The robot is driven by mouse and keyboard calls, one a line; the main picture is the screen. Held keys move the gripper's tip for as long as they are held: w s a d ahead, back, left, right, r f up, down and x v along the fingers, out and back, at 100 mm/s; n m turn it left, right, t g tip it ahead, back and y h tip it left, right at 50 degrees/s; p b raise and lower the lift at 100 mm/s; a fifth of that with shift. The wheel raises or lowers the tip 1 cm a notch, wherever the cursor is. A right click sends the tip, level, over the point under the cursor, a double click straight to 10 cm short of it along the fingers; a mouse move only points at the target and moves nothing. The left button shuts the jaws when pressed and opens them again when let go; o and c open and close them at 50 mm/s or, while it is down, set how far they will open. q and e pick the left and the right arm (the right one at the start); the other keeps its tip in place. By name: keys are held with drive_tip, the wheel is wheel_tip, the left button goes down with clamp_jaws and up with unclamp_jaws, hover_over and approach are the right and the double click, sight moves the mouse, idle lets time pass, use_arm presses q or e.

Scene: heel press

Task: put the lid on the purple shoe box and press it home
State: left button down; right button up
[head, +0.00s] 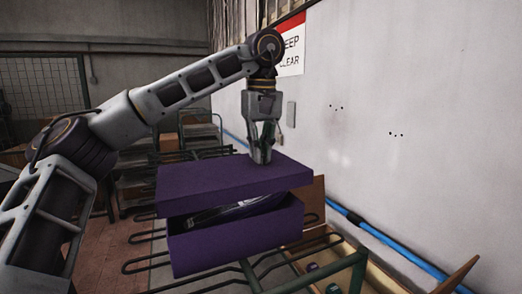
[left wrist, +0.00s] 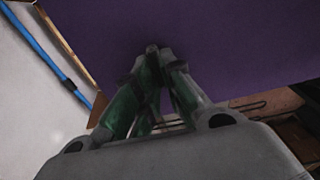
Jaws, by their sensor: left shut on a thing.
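The purple lid (head: 225,182) is over the purple shoe box (head: 235,240), roughly level. A dark gap shows between the lid's front rim and the box's front wall, with a dark shoe-like thing with a pale mark (head: 235,211) inside. My left gripper (head: 261,158) points down at the lid's top near its far edge, its fingers shut on the lid. The left wrist view shows the fingertips (left wrist: 154,52) close together against the purple lid (left wrist: 200,40); the exact grip is hidden. My right gripper is not in view.
The box stands on a rack of dark green bars (head: 250,275). A wooden crate (head: 385,278) with small round things is at the lower right. A blue pipe (head: 375,233) runs along the white wall (head: 420,150). Shelving racks (head: 200,135) stand behind.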

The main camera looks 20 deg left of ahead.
sight(260, 168)
use_arm(q)
drive_tip(key=shift+f, duration=1.85)
drive_tip(key=shift+s+f, duration=0.1)
drive_tip(key=shift+f, duration=0.4)
idle(0.8)
drive_tip(key=shift+f, duration=0.3)
drive_tip(key=shift+f, duration=0.35)
idle(0.4)
drive_tip(key=shift+f+b, duration=0.25)
drive_tip(key=shift+b, duration=0.1)
drive_tip(key=shift+f, duration=0.9)
idle(2.5)
